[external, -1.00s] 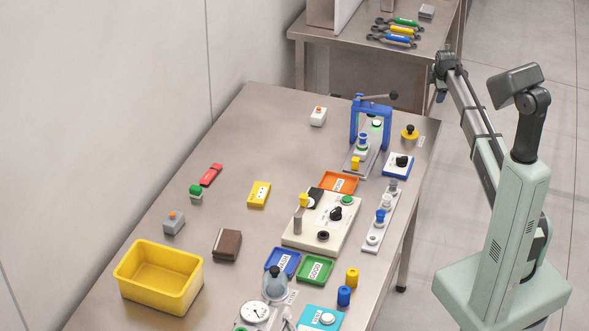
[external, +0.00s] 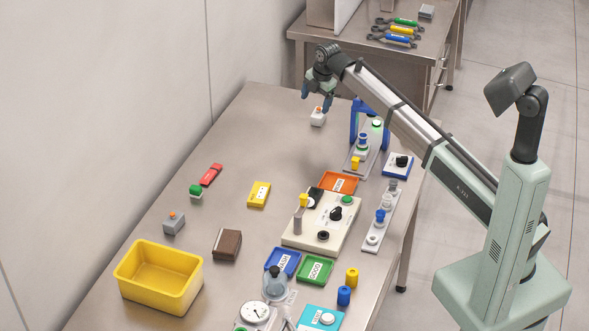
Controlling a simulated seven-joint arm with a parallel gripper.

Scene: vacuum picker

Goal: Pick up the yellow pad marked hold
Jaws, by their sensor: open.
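A flat yellow pad (external: 259,194) with a white label lies on the left-middle part of the steel table; its lettering is too small to read. My gripper (external: 317,98) is open and empty, pointing down over the far part of the table. In the picture it is above and to the right of the yellow pad, well apart from it.
A beige control panel (external: 322,222) and an orange tray (external: 338,183) stand right of the pad. A yellow bin (external: 160,275) stands at front left. Bare table surrounds the pad.

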